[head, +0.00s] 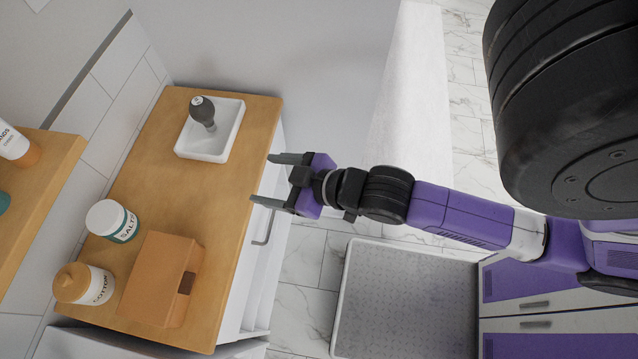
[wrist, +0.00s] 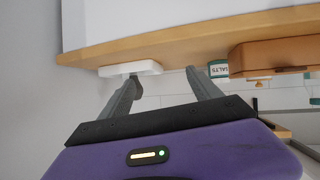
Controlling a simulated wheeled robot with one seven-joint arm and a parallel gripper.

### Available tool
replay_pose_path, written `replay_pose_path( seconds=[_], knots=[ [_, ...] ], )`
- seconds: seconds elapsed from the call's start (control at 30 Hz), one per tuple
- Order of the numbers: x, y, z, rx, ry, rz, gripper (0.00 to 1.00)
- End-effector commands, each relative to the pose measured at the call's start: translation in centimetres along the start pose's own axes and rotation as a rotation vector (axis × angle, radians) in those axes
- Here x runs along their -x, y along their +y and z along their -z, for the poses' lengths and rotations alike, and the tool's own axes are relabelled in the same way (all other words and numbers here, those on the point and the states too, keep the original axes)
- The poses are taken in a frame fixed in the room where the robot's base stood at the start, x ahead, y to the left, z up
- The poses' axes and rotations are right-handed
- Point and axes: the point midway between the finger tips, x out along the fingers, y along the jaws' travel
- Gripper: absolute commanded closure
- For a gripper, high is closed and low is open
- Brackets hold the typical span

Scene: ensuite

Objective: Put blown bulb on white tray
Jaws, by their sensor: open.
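The blown bulb (head: 203,109), dark grey with a rounded top, is in the white tray (head: 222,145), tilted inside its walls. The tray lies on the wooden top of a cabinet, and it also shows in the wrist view (wrist: 148,67), which looks upside down. My gripper (head: 263,179) is open and empty, apart from the bulb and tray. In the head view it is at the cabinet's right edge, below and to the right of the tray. In the wrist view the left finger is close to the tray in the picture.
A salts jar (head: 112,221), a brown box (head: 160,278) and a cotton jar (head: 84,284) stand on the wooden top (head: 205,205). A shelf (head: 38,195) with bottles is at the left. The wooden top between tray and box is clear. A grey mat (head: 405,300) lies on the floor.

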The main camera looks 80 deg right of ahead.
Motion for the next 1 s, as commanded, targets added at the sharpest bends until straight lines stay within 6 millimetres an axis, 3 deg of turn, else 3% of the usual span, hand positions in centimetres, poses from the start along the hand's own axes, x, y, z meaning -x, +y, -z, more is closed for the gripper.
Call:
replay_pose_path(
  seconds=[0.03,0.2,0.4,0.6,0.87,1.0],
  knots=[
    [2.0,-1.2,-0.7,0.005,0.014,0.03,0.27],
    [8.3,-4.8,-0.5,-0.008,0.109,0.115,0.27],
    [13.8,-6.9,0.8,-0.049,0.189,0.162,0.27],
    [15.6,-7.4,1.5,-0.066,0.22,0.173,0.27],
    [15.5,-7.4,1.5,-0.066,0.222,0.173,0.27],
    [14.8,-7.6,0.1,-0.065,0.222,0.173,0.27]
  ],
)
